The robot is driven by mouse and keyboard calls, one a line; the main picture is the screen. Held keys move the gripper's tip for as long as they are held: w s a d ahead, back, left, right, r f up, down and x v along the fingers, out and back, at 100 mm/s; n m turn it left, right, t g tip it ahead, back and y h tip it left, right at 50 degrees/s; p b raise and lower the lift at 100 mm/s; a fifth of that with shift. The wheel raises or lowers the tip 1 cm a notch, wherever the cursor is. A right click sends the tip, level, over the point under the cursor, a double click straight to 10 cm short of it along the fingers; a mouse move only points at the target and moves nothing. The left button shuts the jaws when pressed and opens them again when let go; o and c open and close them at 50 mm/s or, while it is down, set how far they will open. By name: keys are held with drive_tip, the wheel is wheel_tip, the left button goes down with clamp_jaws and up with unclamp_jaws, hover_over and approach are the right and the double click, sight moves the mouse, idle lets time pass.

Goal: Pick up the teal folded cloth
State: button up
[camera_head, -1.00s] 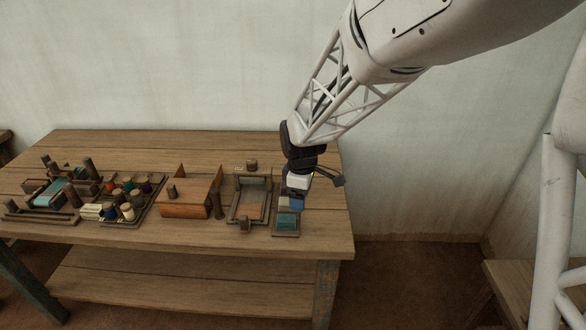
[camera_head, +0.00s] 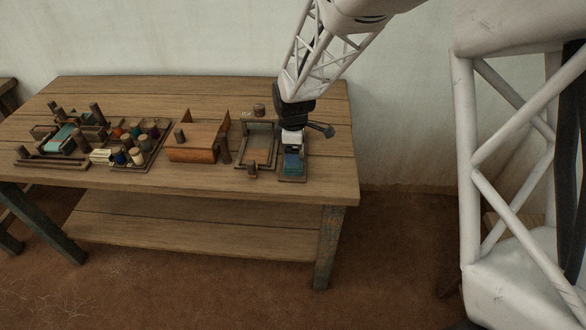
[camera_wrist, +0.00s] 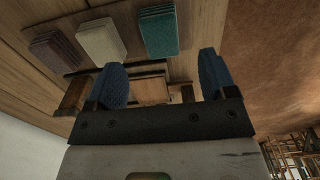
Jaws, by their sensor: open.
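The teal folded cloth (camera_wrist: 159,32) lies at the end of a row of folded stacks in the wrist view, beside a cream cloth (camera_wrist: 101,40) and a mauve-grey cloth (camera_wrist: 56,50). In the head view the teal cloth (camera_head: 292,171) shows at the near end of a small wooden tray (camera_head: 291,179). My gripper (camera_wrist: 162,77) is open, with two blue fingers and nothing between them. In the head view my gripper (camera_head: 292,157) is over the tray, just behind the teal cloth's visible part, and hides the other cloths there.
A wooden frame (camera_head: 273,146) stands left of the tray, close to my gripper. Farther left are a wooden box (camera_head: 192,155) and a tray of thread spools (camera_head: 137,144). The table's right edge is close to the cloth tray; its front strip is clear.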

sight(293, 168)
drive_tip(key=shift+f, duration=0.6)
drive_tip(key=shift+d+f, duration=0.2)
drive_tip(key=shift+f, duration=2.4)
drive_tip(key=c, duration=1)
drive_tip(key=shift+r, duration=0.15)
